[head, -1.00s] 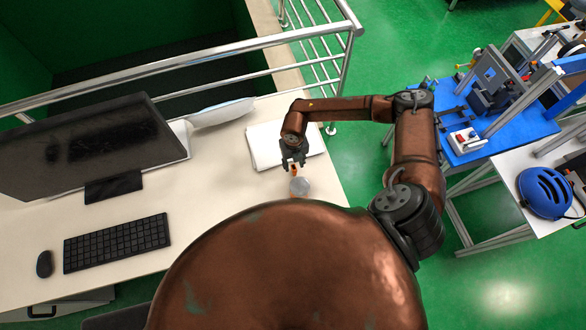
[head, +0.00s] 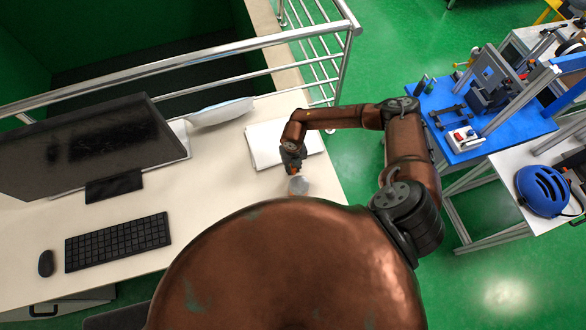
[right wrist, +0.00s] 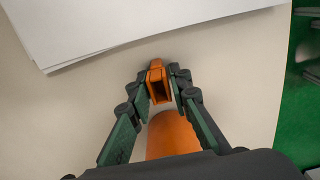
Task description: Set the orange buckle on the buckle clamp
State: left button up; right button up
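The orange buckle (right wrist: 157,82) shows in the right wrist view between the fingertips of my right gripper (right wrist: 159,76), which seem to press on it from both sides. A wider orange rounded piece (right wrist: 172,136) lies nearer the palm; I cannot tell whether it belongs to the buckle. The buckle is mostly hidden there. I cannot surely pick out the buckle clamp; black fixtures (head: 450,117) stand on the blue bench at right. My left gripper is out of view.
The white desk (head: 215,170) holds a monitor (head: 85,145), a keyboard (head: 117,242), a mouse (head: 45,263) and white papers (head: 262,145). A metal railing (head: 190,58) runs behind it. Green floor separates it from the blue bench (head: 470,145). A blue helmet (head: 542,190) lies at right.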

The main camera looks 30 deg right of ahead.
grip_shut()
